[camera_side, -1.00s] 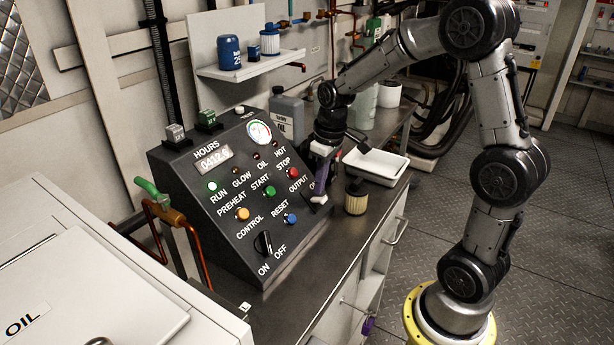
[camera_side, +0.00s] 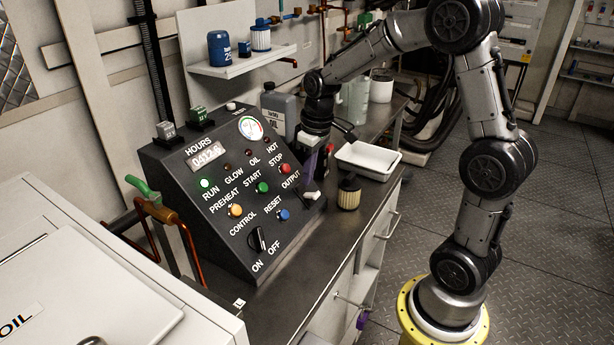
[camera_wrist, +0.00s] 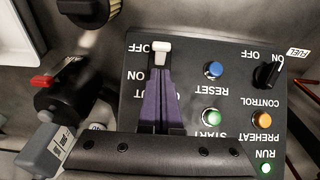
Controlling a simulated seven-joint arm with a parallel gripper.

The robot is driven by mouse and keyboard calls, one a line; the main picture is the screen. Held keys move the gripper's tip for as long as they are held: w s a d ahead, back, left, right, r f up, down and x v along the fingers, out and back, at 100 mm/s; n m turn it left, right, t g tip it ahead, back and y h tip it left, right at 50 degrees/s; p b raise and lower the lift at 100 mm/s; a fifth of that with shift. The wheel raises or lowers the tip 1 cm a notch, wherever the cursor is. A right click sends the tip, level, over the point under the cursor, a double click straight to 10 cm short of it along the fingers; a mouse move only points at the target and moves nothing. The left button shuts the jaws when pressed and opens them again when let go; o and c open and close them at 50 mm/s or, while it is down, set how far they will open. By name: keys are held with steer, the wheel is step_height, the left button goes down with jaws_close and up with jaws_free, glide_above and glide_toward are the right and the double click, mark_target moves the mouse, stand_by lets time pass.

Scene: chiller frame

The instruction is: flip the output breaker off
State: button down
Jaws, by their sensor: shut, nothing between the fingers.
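The output breaker's white lever (camera_wrist: 161,50) shows in the wrist view, beside the word OFF, at the end of the slot away from the ON word. In the side view the white lever (camera_side: 312,195) is at the lower right of the sloped black panel (camera_side: 205,235). My gripper (camera_wrist: 160,68) is shut and empty, its purple fingers pointing at the lever with the tips right by it. I cannot tell if they touch. In the side view the gripper (camera_side: 309,178) is over the panel's right side. It hides part of the OUTPUT slot and its ON/OFF words.
Red (camera_side: 285,169), green (camera_side: 262,188), orange (camera_side: 236,210) and blue (camera_side: 283,214) buttons and the control knob (camera_side: 257,239) sit left of the gripper. The RUN lamp (camera_side: 204,183) glows green. A filter (camera_side: 349,192), white tray (camera_side: 367,160) and grey jug (camera_side: 279,112) stand nearby.

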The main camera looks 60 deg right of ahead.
steer(key=s+r, duration=0.3)
steer(key=r, duration=0.5)
steer(key=shift+s, duration=0.3)
steer(key=s+a+r+n+t, duration=0.2)
steer(key=s+a+r+t, duration=0.1)
steer(key=s+a+r, duration=0.4)
steer(key=s+a+f+m, duration=0.1)
steer(key=s+a+f, duration=0.1)
steer(key=s+f, duration=0.1)
steer(key=s+a+f+m+t, duration=0.1)
steer(key=s+a+f, duration=0.1)
steer(key=s, duration=0.4)
steer(key=shift+s+f, duration=0.15)
steer(key=shift+f, duration=0.25)
